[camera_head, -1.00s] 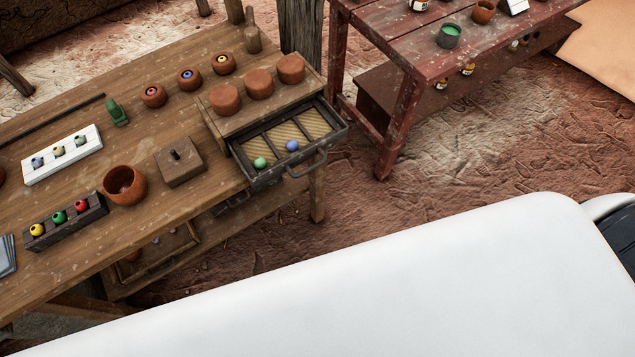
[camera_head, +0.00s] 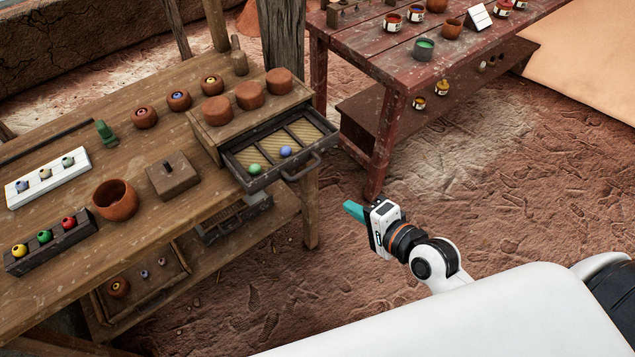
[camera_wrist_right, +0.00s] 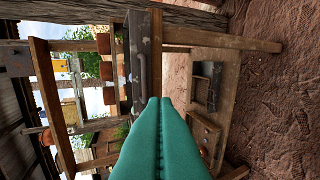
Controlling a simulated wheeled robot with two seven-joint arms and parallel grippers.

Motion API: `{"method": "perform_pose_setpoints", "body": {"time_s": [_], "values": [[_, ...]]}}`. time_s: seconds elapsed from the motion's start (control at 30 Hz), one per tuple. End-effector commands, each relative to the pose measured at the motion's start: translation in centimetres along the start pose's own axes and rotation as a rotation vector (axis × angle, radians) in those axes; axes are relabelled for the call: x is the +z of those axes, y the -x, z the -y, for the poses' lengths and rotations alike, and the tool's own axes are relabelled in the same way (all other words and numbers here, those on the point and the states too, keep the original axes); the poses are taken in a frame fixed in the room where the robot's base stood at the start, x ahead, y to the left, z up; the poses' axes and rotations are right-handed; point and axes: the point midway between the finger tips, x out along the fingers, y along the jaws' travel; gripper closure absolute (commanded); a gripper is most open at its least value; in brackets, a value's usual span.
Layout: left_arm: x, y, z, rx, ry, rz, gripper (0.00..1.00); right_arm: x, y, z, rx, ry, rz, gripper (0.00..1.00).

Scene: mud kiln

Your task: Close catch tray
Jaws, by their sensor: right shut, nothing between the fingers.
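The catch tray (camera_head: 302,133) is a dark drawer with dividers, pulled out from the wooden box (camera_head: 216,139) on the brown workbench. A green bead (camera_head: 255,169) and a blue bead (camera_head: 286,151) lie in it. Its handle (camera_head: 303,169) faces right toward me. My right gripper (camera_head: 354,210), with teal fingers, is to the right of and below the handle, apart from it. In the right wrist view its shut, empty fingers (camera_wrist_right: 161,100) point toward the tray's dark front (camera_wrist_right: 145,55). My left gripper is not in view.
Three clay lids stand on the box, including one clay lid (camera_head: 278,81). A clay bowl (camera_head: 115,200) and a lidded square block (camera_head: 172,178) sit on the bench. A red table (camera_head: 375,50) with pots stands behind right. The floor between is clear.

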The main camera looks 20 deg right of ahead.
Motion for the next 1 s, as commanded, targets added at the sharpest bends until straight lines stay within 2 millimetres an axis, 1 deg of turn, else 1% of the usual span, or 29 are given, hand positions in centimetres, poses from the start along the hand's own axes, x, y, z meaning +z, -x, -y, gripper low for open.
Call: {"method": "perform_pose_setpoints", "body": {"time_s": [0.4,0.43,0.5,0.7,0.8,1.0], "values": [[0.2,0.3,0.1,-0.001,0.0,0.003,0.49,0.0,-8.6,-0.1,0.002,0.001,0.0,1.0],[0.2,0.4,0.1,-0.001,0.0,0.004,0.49,0.0,-9.2,-0.2,0.003,0.002,0.0,1.0],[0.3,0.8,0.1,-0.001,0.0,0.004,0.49,0.0,-10.1,-1.0,0.004,0.003,0.0,1.0],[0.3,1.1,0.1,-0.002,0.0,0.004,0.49,0.0,-11.9,-2.0,0.0,0.003,0.0,1.0],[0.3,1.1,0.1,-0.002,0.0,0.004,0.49,0.0,-12.2,-2.1,-0.001,0.004,0.0,1.0],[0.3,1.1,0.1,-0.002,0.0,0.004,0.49,0.0,-12.3,-2.1,-0.001,0.004,0.0,1.0]]}}
